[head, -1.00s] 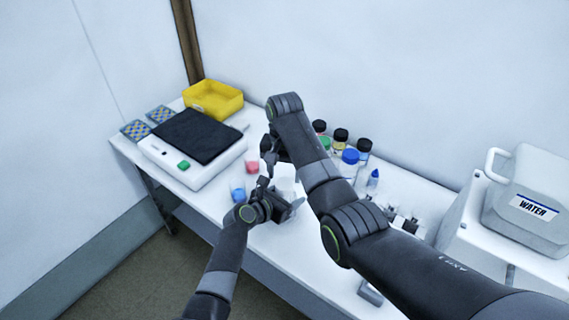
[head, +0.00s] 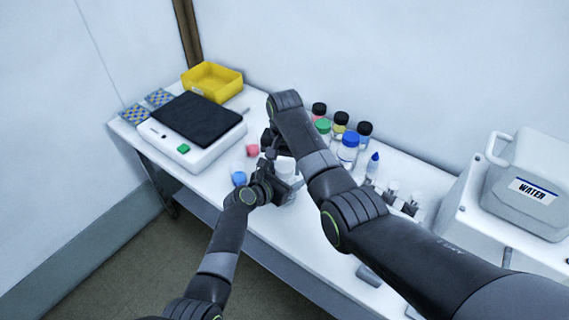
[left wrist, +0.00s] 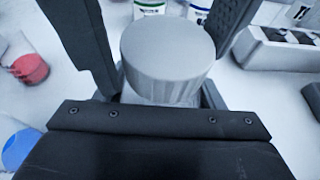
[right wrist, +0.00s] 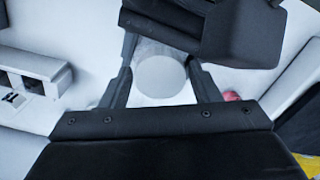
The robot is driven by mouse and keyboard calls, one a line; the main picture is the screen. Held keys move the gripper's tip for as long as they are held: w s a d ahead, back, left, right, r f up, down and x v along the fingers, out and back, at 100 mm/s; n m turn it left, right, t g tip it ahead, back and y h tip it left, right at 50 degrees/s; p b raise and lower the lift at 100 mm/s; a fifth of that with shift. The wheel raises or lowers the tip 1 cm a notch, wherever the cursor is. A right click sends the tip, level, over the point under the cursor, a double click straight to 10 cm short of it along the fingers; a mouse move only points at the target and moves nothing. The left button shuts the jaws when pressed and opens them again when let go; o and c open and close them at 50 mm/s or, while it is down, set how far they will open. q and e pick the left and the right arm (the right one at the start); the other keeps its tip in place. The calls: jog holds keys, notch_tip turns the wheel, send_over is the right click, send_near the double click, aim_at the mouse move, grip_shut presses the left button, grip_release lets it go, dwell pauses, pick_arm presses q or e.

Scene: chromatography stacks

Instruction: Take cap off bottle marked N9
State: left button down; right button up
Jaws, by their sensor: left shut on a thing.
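A bottle with a pale grey-white ribbed cap (left wrist: 165,50) stands between my grippers. The cap shows from above in the right wrist view (right wrist: 162,77) and partly in the head view (head: 285,168). My left gripper (left wrist: 162,92) is shut on the bottle's body below the cap. My right gripper (right wrist: 163,78) is above, its fingers on either side of the cap with small gaps, so it looks open. In the head view my right arm hides most of the right gripper. No N9 mark is readable.
Several bottles with green, blue (head: 349,138) and black caps stand close behind my right arm. A small red item (head: 252,150) and a blue one (head: 239,178) are left of my grippers.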

jog(key=shift+o, duration=1)
jog(key=shift+r, duration=0.1)
jog(key=shift+r, duration=2.15)
pick_arm(q)
jog(key=shift+c, duration=1.3)
grip_release()
jog(key=shift+s+a+r, duration=0.1)
